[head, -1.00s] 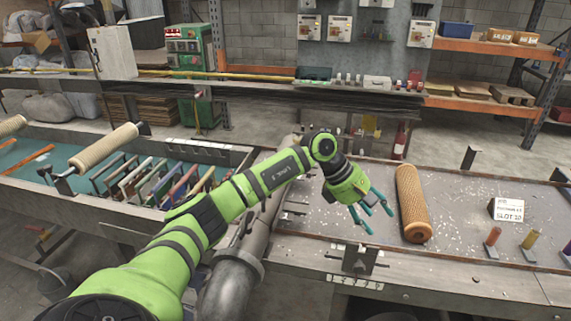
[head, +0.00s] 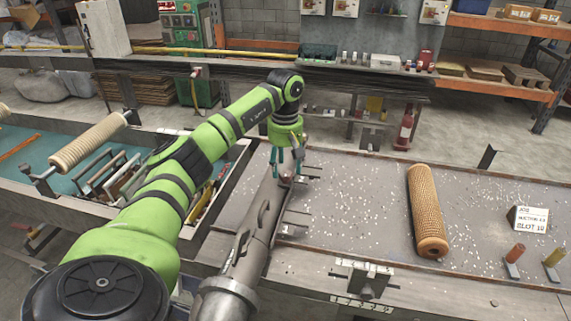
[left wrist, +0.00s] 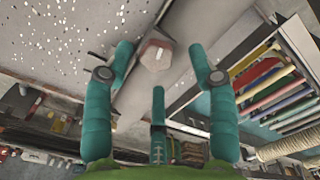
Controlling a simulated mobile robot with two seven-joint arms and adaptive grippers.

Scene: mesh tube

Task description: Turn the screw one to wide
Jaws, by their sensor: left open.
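My left gripper (head: 288,168) has teal fingers pointing down, over the far end of the grey pipe along the bench's left edge. In the left wrist view its fingers (left wrist: 157,85) are spread apart and empty. A pale, roughly six-sided knob with a reddish rim (left wrist: 156,55) lies ahead, between the outer fingertips; no grip on it shows. I cannot tell whether it is the screw named in the task. A metal clamp-like fitting (head: 362,278) sits on the bench's front edge above a small marked plate (head: 362,299). No setting is readable. My right gripper is not in view.
A tan mesh roll (head: 427,210) lies on the grey bench (head: 350,205), by a white slot card (head: 528,218) and coloured pegs (head: 515,255). A teal-lined trough (head: 40,155) with a roller (head: 88,142) is at left. The bench middle is clear.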

